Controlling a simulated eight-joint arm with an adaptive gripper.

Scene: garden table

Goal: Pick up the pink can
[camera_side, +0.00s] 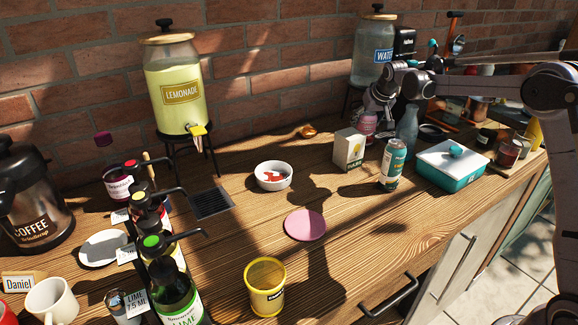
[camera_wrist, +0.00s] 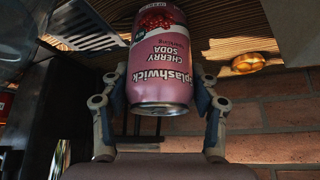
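The pink can (camera_side: 367,124) is a cherry soda can behind the carton in the side view, with its lower end partly hidden. My gripper (camera_side: 373,103) is over it from above. In the wrist view the can (camera_wrist: 160,62) fills the space between the fingers, its label upside down and its silver rim toward me. The fingers of my gripper (camera_wrist: 160,100) lie along both sides of the can and look to be against it. I cannot tell whether the can is clear of the table.
A small carton (camera_side: 348,149), a light green can (camera_side: 392,164) and a grey-blue bottle (camera_side: 407,127) stand close by. A teal and white box (camera_side: 450,168) is to the right. A bowl (camera_side: 273,176) and a pink plate (camera_side: 305,225) are nearer, with bare wood around them.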

